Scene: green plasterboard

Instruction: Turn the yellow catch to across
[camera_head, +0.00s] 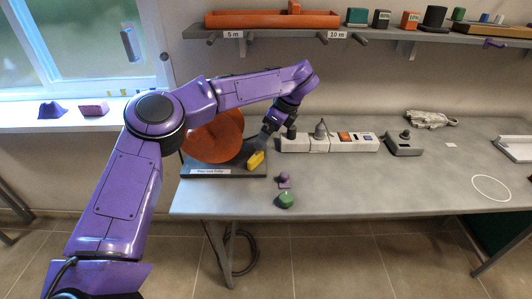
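The yellow catch (256,161) is at the right end of a dark base (228,170) with a white label, near the left end of the grey bench. It looks slanted, its upper end leaning right. A large orange-red disc (208,142) stands on the base behind it, partly covered by my arm. My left gripper (261,149) points down and left, with its fingertips at the catch's upper end. The fingers are too small and overlapped to tell whether they grip it. My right gripper is not in view.
A grey power strip (330,143) with plugs lies just right of my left gripper. A small purple item (284,181) and a green one (286,200) stand near the front edge. A shelf (370,34) runs above. The bench's middle front is clear.

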